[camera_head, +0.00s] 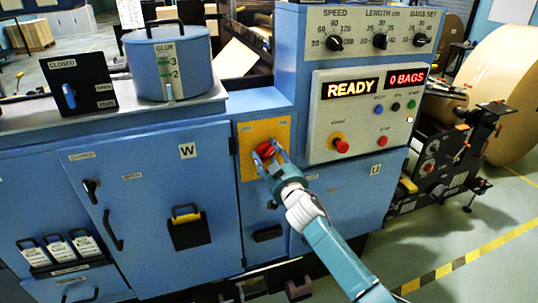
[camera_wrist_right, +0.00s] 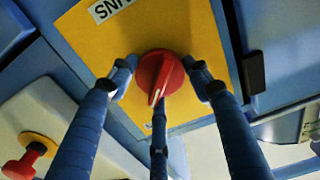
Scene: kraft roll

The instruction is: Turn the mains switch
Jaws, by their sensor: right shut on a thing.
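The mains switch is a red round knob (camera_head: 265,150) on a yellow plate (camera_head: 279,127) on the blue machine's front. In the right wrist view the red knob (camera_wrist_right: 165,66) carries a pale pointer line, and the upside-down label on the yellow plate (camera_wrist_right: 195,30) is partly cut off. My right gripper (camera_head: 268,156) is at the knob with its fingers closed around it. In the right wrist view two fingers flank the knob and a third lies below it in the picture. My left gripper is not in view.
Right of the plate is a control panel with a lit READY display (camera_head: 349,89), a 0 BAGS display (camera_head: 407,79) and a red mushroom button (camera_head: 340,146). A glue pot (camera_head: 170,65) stands at the upper left. A big paper roll (camera_head: 505,95) is at the right.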

